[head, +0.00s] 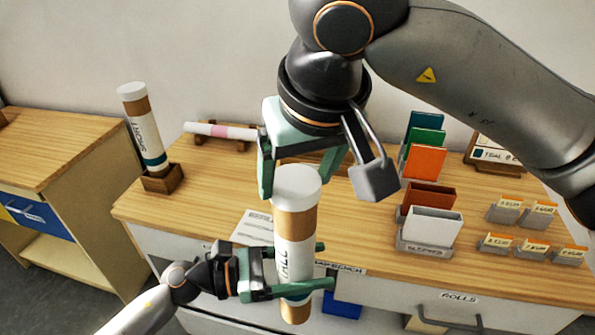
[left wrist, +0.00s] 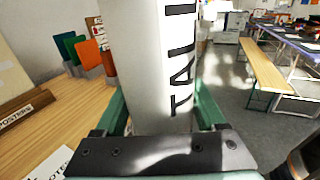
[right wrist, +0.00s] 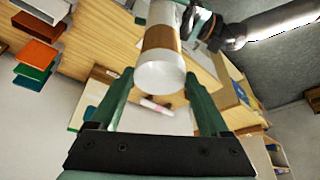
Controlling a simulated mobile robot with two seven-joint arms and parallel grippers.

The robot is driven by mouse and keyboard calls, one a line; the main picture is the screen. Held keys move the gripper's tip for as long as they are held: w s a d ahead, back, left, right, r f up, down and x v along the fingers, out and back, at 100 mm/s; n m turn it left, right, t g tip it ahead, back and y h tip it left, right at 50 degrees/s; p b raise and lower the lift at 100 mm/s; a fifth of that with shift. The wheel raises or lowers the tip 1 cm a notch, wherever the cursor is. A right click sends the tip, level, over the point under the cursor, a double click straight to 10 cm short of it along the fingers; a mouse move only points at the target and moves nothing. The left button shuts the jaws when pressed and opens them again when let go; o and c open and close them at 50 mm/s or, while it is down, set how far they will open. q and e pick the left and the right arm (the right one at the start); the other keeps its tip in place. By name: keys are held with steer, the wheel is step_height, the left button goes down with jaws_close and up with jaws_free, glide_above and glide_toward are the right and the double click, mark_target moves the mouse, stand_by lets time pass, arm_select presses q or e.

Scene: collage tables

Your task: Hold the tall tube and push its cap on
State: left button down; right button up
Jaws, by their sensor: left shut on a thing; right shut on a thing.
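The tall tube (head: 293,245) is brown cardboard with a white band lettered TALL, and it stands nearly upright in the air at the bench's front edge. My left gripper (head: 327,265) is shut on the tube around its white band, which also fills the left wrist view (left wrist: 150,70). The white cap (head: 297,182) is at the tube's top end. My right gripper (head: 296,190) points down from above and is shut on the cap, which shows between its fingers in the right wrist view (right wrist: 160,76). I see no gap between cap and tube, but cannot tell how deep it sits.
A shorter capped tube (head: 147,130) stands in a wooden holder (head: 163,180) at the bench's left. A pink and white roll (head: 220,131) lies on a rack behind. Coloured cards (head: 424,162) and a white bin (head: 431,225) stand right of my grippers, with small tagged blocks (head: 505,212) beyond.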

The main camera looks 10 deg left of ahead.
steer(key=shift+f, duration=0.7)
steer(key=o, duration=1.1)
steer(key=shift+o, duration=0.2)
steer(key=v, duration=1.2)
steer(key=shift+a, duration=0.1)
